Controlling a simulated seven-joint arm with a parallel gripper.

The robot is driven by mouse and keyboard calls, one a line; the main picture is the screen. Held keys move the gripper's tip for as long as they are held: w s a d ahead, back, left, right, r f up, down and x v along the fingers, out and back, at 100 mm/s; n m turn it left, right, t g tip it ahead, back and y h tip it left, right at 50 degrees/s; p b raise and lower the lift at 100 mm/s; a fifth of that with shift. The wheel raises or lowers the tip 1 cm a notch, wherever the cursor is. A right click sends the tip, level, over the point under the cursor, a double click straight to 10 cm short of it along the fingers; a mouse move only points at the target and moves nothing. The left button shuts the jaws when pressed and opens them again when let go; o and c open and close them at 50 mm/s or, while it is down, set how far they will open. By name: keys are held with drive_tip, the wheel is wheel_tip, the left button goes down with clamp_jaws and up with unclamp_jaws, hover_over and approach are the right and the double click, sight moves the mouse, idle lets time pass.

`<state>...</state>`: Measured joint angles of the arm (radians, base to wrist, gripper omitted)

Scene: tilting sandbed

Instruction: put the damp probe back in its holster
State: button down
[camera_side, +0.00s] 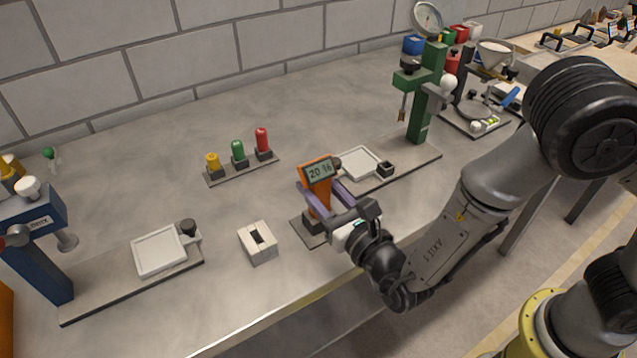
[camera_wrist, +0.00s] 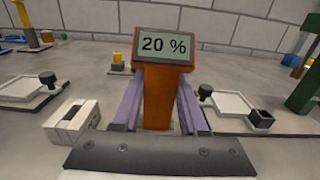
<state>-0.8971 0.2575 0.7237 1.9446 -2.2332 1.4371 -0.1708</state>
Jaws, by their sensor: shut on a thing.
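The damp probe (camera_side: 319,183) is an orange handheld meter with a grey display reading 20 %. It stands upright over a dark holster block (camera_side: 313,224) on a small grey base plate. My gripper (camera_side: 324,188) is shut on the orange body, with a purple finger on each side. In the wrist view the probe (camera_wrist: 162,92) is upright between the purple fingers of my gripper (camera_wrist: 162,100), its display facing the camera. The probe's lower end is hidden, so I cannot tell how deep it sits in the holster.
A white slotted block (camera_side: 258,243) lies left of the probe. A blue press (camera_side: 35,235) with a white tray (camera_side: 158,251) stands further left. A green stand (camera_side: 425,95) with another white tray (camera_side: 358,163) is at right. Yellow, green and red pegs (camera_side: 238,153) stand behind.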

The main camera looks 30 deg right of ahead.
drive_tip(key=shift+c, duration=1.8)
unclamp_jaws()
drive_tip(key=shift+s, duration=0.1)
drive_tip(key=s, duration=0.5)
drive_tip(key=shift+a, duration=0.1)
wheel_tip(320, 180, up, 7)
drive_tip(key=shift+w, duration=0.15)
